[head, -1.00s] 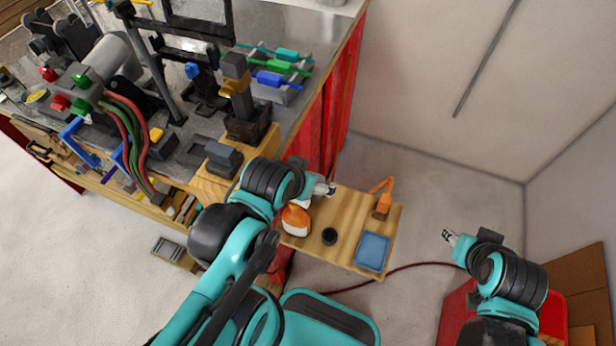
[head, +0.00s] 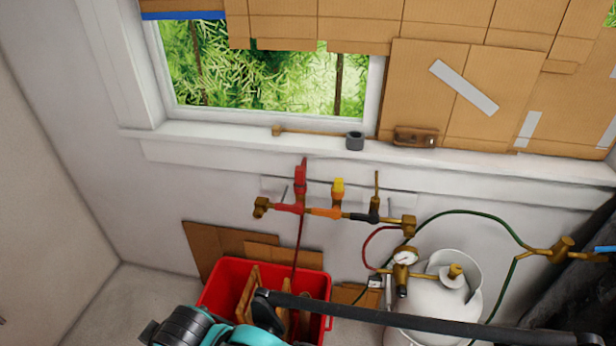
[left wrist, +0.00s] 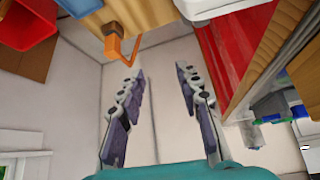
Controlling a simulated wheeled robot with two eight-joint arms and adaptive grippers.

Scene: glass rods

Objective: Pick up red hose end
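A thin red hose (head: 297,248) hangs down the wall below a red valve (head: 300,180) on a brass pipe manifold in the head view. Its lower part drops into or behind a red bin (head: 218,285); I cannot tell where the end lies. A second short red hose (head: 368,247) curves between the manifold and the gas bottle regulator. My left gripper (left wrist: 160,72) is open and empty in the left wrist view, with no red hose between its fingers. My right gripper is not visible; part of a teal and black arm crosses the bottom of the head view.
A white gas bottle (head: 440,300) with a gauge stands right of the bin. A green hose (head: 470,214) runs beside it. Cardboard (head: 205,245) leans behind the bin.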

